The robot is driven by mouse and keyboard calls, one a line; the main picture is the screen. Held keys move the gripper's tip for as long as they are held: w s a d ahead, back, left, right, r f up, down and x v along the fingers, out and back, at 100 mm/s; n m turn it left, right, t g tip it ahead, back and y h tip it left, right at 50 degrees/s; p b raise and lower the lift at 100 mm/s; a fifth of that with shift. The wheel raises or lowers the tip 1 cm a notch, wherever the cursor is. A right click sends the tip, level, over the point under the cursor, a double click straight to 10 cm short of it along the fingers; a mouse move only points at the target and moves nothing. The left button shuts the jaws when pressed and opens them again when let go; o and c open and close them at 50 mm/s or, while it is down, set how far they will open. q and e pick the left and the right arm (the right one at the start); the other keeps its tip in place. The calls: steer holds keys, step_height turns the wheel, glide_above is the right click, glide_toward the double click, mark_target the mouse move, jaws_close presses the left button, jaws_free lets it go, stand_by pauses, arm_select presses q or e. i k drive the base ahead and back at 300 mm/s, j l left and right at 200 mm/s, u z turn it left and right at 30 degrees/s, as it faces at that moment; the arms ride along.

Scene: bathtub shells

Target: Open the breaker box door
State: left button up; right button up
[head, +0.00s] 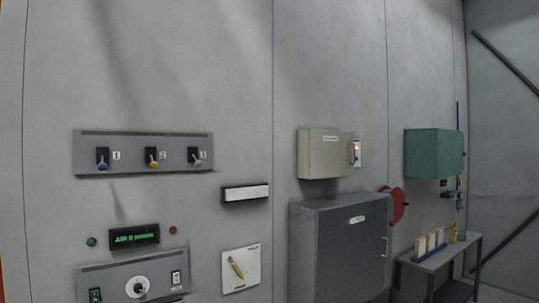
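A beige wall box (322,155) with a small label near its top hangs at the middle right. It looks like the breaker box, and its door appears closed. A light-coloured plate with a small dark fitting (356,153) shows at its right side. A green wall box (433,154) hangs further right and also looks shut. I cannot read the labels to tell for certain which is the breaker box. Neither of my grippers is in view.
A grey cabinet (340,245) stands below the beige box. A red round reel (398,206) and a small table (440,262) are beyond it. A panel with three switches (144,153) and a lower control panel (133,283) are on the left wall.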

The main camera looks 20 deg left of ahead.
mark_target(332, 153)
steer(key=u, duration=0.2)
steer(key=i+l+u, duration=0.25)
steer(key=i+l, duration=0.45)
steer(key=l, duration=0.1)
